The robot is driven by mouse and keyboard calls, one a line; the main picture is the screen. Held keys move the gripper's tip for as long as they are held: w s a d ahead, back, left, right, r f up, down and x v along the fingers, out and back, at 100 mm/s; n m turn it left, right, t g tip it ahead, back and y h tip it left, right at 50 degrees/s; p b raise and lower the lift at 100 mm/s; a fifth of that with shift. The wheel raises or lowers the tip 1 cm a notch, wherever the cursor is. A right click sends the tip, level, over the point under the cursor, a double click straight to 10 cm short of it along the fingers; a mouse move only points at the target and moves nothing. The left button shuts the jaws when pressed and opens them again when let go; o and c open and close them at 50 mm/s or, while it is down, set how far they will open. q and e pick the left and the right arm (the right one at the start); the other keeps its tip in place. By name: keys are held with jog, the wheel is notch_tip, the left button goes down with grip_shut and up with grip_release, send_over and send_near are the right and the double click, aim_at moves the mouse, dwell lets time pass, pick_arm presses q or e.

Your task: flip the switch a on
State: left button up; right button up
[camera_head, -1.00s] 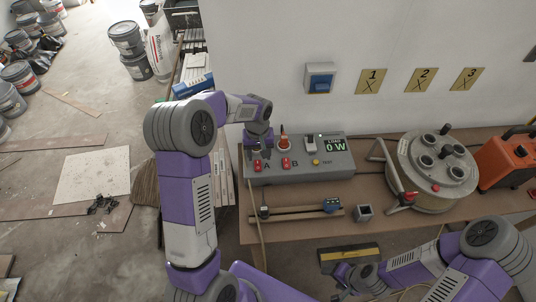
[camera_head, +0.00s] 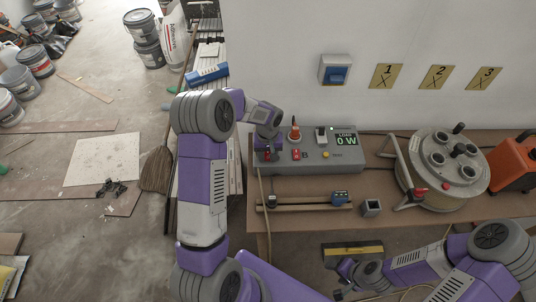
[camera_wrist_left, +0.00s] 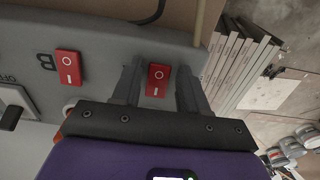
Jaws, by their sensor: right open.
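Red rocker switch A (camera_wrist_left: 158,80) is on the grey control box (camera_head: 318,160), left of red switch B (camera_head: 296,155). In the left wrist view, switch B (camera_wrist_left: 68,67) has its letter beside it. My left gripper (camera_head: 267,152) is at switch A and hides its label in the head view. In the wrist view, the left gripper's fingers (camera_wrist_left: 159,85) stand apart on either side of switch A; contact cannot be told. The box display (camera_head: 346,139) reads LOAD 0 W. My right gripper (camera_head: 345,278) is open, low in front of the bench.
A cable reel (camera_head: 442,170) and an orange case (camera_head: 515,165) stand right on the bench (camera_head: 400,218). A slider rail (camera_head: 305,206) and small grey cube (camera_head: 371,208) lie in front of the box.

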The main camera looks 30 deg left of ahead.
pick_arm(q)
grip_shut()
jog(key=p, duration=0.1)
jog(key=g+p, duration=0.1)
jog(key=shift+w+a+r+g+h+p, duration=0.2)
jog(key=shift+w+r+g+h+p, duration=0.1)
jog(key=shift+h+p, duration=0.1)
jog(key=shift+w+a+f+g+h+p, duration=0.1)
jog(key=shift+g+h+p, duration=0.3)
jog(key=shift+g, duration=0.1)
jog(key=shift+w+g+h, duration=0.15)
jog(key=shift+g+h, duration=0.15)
jog(key=shift+g, duration=0.3)
jog(key=shift+o, duration=1.3)
grip_release()
